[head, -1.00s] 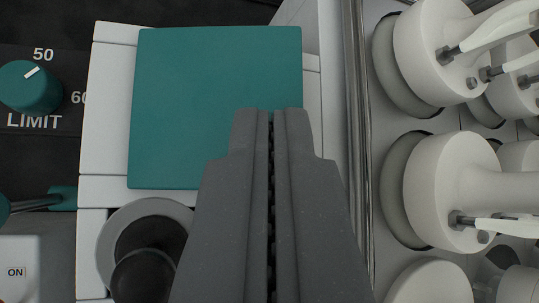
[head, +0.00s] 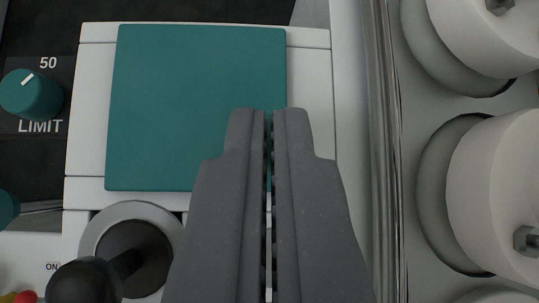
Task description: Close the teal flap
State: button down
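The teal flap (head: 185,105) is a flat square panel on a white frame (head: 310,95), left of centre in the head view. It looks flat against the frame, but from this angle I cannot tell whether it is fully closed. My gripper (head: 268,112) is in front of the flap's lower right part and hides that corner. Its two grey fingers lie side by side with only a thin gap, and nothing shows between them. I cannot tell whether the fingertips touch the flap.
A teal LIMIT knob (head: 31,93) is at the left. A black ball-topped lever (head: 88,280) stands at the lower left, close to my gripper. A metal rail (head: 385,150) and large white reactor parts (head: 495,190) fill the right side.

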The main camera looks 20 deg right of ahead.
jog(key=shift+f, duration=0.1)
dwell(0.4)
jog(key=shift+r, duration=0.45)
jog(key=s+d+r+m+t+b, duration=0.1)
jog(key=s+d+r+t, duration=0.1)
jog(key=s+r, duration=0.6)
jog(key=s+d+r+m+t+h+b, duration=0.1)
jog(key=s+r, duration=0.6)
jog(key=r, duration=0.7)
jog(key=s+d+r+m+t+b, duration=0.1)
jog(key=s+d+r+t+b, duration=0.1)
jog(key=s+d+r, duration=0.3)
jog(key=s+r+t, duration=0.1)
jog(key=s+r, duration=0.2)
jog(key=r, duration=0.4)
jog(key=shift+s+m+t+h, duration=0.3)
jog(key=shift+s+h, duration=0.05)
jog(key=shift+h, duration=0.05)
